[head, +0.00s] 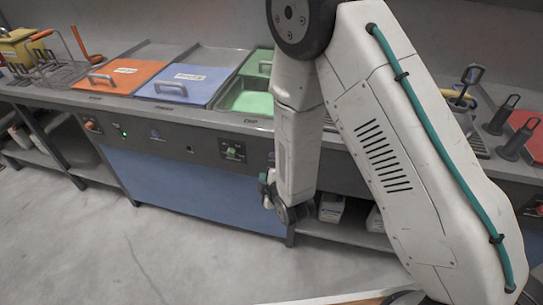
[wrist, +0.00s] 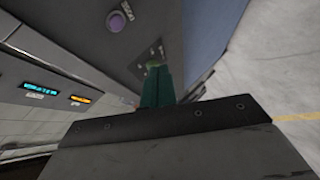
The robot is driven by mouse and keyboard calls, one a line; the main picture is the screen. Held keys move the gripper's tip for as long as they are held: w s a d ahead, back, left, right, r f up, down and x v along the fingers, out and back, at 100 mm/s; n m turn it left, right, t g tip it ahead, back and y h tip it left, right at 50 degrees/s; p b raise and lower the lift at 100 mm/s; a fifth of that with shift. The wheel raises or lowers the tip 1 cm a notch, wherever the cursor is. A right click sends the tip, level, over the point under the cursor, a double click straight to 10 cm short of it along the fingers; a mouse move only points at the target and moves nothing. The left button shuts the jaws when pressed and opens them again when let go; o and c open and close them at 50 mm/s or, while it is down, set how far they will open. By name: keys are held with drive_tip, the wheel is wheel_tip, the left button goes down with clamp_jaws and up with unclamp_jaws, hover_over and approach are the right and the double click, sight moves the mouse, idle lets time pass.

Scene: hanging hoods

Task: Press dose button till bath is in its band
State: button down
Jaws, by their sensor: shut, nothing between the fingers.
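The open bath (head: 250,102) holds green liquid in the counter, with a green lid part (head: 258,63) behind it. In the head view my gripper (head: 267,188) is low in front of the counter, mostly hidden by my wrist.
A cyan display (wrist: 40,89) and an orange display (wrist: 80,99) glow in the wrist view. An orange lid (head: 128,77) and a blue lid (head: 185,85) cover neighbouring baths. A control box (head: 232,150) with a green part sits on the counter front. The floor at left is clear.

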sight(273, 156)
drive_tip(key=shift+s+f+n, duration=0.3)
drive_tip(key=shift+f, duration=0.4)
drive_tip(key=shift+w+d, duration=0.5)
drive_tip(key=shift+w, duration=0.9)
drive_tip(key=shift+w+d, duration=0.55)
drive_tip(key=shift+w, duration=0.8)
drive_tip(key=shift+w+d, duration=0.5)
drive_tip(key=shift+w, duration=0.9)
drive_tip(key=shift+w+d, duration=0.15)
drive_tip(key=shift+w, duration=0.05)
drive_tip(key=shift+w+d, duration=0.15)
drive_tip(key=shift+w, duration=0.2)
drive_tip(key=shift+s, duration=0.15)
drive_tip(key=shift+s+a, duration=0.3)
drive_tip(key=shift+s, duration=0.3)
